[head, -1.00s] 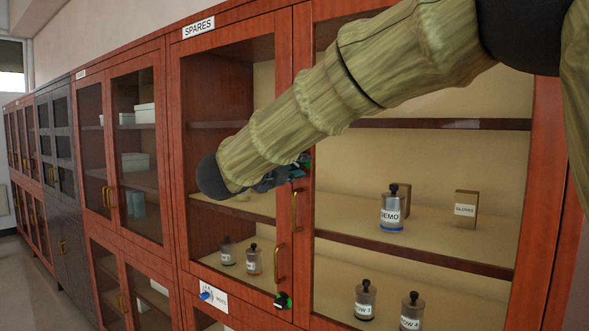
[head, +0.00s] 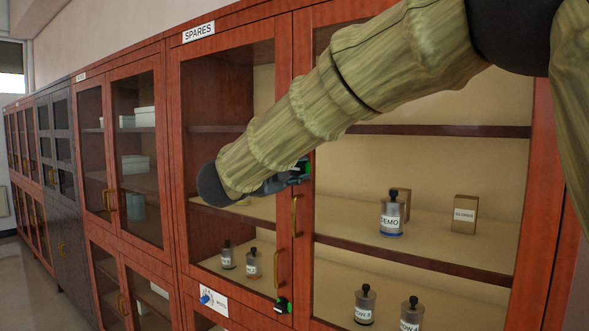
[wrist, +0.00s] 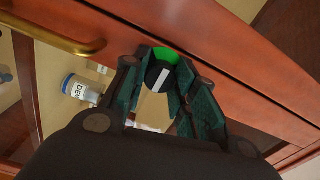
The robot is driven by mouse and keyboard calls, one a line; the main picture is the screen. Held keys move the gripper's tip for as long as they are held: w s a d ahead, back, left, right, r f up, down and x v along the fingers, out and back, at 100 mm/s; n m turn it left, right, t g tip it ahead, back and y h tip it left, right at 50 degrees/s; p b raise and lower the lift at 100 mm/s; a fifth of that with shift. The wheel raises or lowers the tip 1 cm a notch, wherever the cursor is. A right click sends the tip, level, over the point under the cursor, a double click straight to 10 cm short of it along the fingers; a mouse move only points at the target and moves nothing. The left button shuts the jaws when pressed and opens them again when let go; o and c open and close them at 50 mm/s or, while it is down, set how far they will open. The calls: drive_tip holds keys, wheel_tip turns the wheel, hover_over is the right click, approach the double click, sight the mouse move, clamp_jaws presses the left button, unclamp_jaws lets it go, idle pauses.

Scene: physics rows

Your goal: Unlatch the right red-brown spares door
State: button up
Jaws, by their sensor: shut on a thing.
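The right red-brown spares door (head: 312,265) is glazed and looks shut, with a brass handle (head: 295,215) on its left edge. The latch (head: 305,167) sits above that handle, mostly hidden behind my gripper in the head view. In the wrist view the latch (wrist: 164,72) has a green rim and a dark knob with a white bar. My gripper (head: 291,178) reaches it from the left; in the wrist view its two fingers (wrist: 168,92) are closed around the knob, one on each side.
A second green-and-black latch (head: 283,304) sits lower, near the left door's brass handle (head: 278,268). The SPARES sign (head: 199,31) is above. Behind the glass stand a DEMO bottle (head: 391,215), a small brown box (head: 465,214) and several smaller bottles.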

idle(0.4)
drive_tip(key=o, duration=1.1)
drive_tip(key=shift+c, duration=0.2)
drive_tip(key=v, duration=1.2)
